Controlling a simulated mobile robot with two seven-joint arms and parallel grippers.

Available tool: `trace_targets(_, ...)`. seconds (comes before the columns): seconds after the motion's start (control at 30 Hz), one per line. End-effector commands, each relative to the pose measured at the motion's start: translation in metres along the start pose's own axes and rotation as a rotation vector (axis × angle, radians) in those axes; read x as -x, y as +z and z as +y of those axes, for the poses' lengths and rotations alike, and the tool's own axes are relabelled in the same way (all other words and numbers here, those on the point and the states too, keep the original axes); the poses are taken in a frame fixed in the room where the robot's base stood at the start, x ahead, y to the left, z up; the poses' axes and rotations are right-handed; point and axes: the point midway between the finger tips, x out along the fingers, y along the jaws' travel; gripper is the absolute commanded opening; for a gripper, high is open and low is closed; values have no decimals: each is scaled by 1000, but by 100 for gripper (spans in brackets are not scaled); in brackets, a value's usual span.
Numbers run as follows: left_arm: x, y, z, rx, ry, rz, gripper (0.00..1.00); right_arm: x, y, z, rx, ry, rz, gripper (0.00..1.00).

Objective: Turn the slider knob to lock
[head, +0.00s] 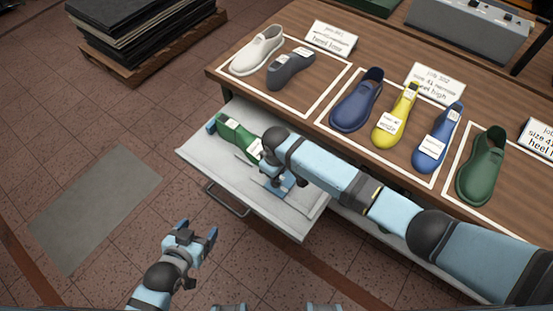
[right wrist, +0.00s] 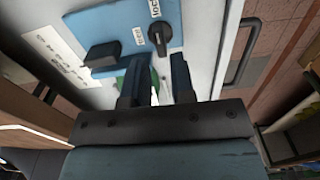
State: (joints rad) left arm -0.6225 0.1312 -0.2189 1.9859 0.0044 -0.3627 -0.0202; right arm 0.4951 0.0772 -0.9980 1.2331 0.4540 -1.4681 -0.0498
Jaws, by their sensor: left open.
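The black slider knob (right wrist: 158,36) sits on a blue plate (right wrist: 195,25) in the right wrist view. One printed label near it reads "lock"; another, at its left, is hard to read. I cannot tell exactly where the knob points. My right gripper (right wrist: 157,80) is open, its dark fingers apart and short of the knob, with nothing visibly held. In the head view, the right gripper (head: 274,180) is over the open drawer (head: 268,216), partly hiding the blue fixture. My left gripper (head: 197,238) is open and empty over the floor in front of the drawer.
A green last (head: 236,134) lies in the drawer. A black block (right wrist: 102,55) sits on the plate left of the knob. White, grey, blue, yellow and green lasts stand on the bench top (head: 395,80) with cards. The drawer handle (head: 228,200) juts forward.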

Motion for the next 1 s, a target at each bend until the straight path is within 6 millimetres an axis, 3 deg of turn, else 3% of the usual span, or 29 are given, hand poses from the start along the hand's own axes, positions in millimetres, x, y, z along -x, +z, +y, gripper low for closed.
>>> trace_targets(0.2, -2, 2, 0, 0, 1, 1, 77, 50, 0, 1, 0, 2, 3, 23)
trace_targets(0.4, -3, 3, 0, 1, 1, 1, 77, 78, 0, 0, 0, 1, 2, 23)
trace_targets(1.0, -3, 3, 1, 0, 2, 0, 77, 86, 0, 0, 0, 0, 0, 23)
